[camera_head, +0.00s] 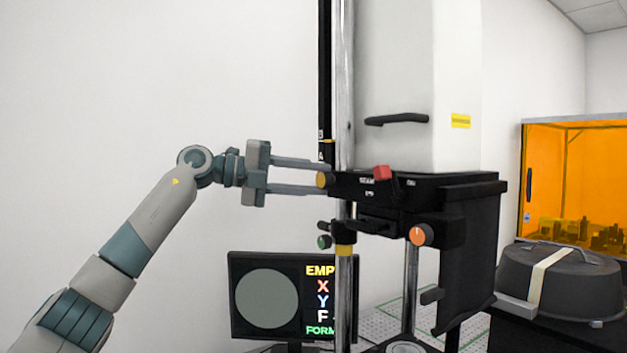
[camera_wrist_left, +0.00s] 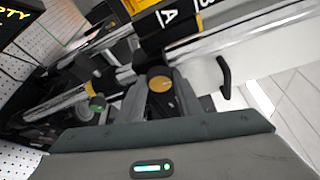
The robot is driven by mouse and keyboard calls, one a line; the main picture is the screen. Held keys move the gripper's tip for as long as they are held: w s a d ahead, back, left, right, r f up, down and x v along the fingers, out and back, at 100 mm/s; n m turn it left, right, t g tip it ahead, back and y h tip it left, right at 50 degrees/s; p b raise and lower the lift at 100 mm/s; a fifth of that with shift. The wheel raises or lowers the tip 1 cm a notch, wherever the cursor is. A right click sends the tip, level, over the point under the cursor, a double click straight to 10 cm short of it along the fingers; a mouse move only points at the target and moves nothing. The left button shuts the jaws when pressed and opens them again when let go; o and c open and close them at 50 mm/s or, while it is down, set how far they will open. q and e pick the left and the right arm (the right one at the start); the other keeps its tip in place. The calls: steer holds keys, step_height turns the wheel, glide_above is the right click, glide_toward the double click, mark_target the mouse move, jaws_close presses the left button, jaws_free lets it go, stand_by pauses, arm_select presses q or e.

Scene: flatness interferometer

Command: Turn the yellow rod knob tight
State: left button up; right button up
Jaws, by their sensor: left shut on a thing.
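The yellow rod knob (camera_head: 321,180) sits at the left end of the black carriage (camera_head: 365,187), beside the chrome rod (camera_head: 345,90). My left gripper (camera_head: 325,177) reaches in level from the left, one finger above the knob and one below. It is shut on the knob. In the left wrist view the round yellow face of the knob (camera_wrist_left: 160,84) shows just beyond the gripper body, in the middle. The fingers partly hide the knob's sides. My right gripper is in neither view.
A red knob (camera_head: 381,173), an orange knob (camera_head: 418,236) and a green knob (camera_head: 324,241) are on the instrument. A monitor (camera_head: 240,262) stands below my arm. A dark round cover (camera_head: 556,280) and an orange enclosure (camera_head: 570,175) are at the right. The left side is clear.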

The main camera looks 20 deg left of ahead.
arm_select(q)
steer(key=shift+n, duration=0.3)
steer(key=o, duration=1)
steer(key=shift+a, duration=0.1)
steer(key=shift+o, duration=0.2)
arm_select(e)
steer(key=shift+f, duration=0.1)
arm_select(q)
steer(key=shift+s+a+b, duration=0.3)
steer(key=shift+a+b, duration=0.05)
steer(key=shift+a, duration=0.15)
steer(key=b+v, duration=0.4)
steer(key=v, duration=1.2)
steer(key=shift+a, duration=0.15)
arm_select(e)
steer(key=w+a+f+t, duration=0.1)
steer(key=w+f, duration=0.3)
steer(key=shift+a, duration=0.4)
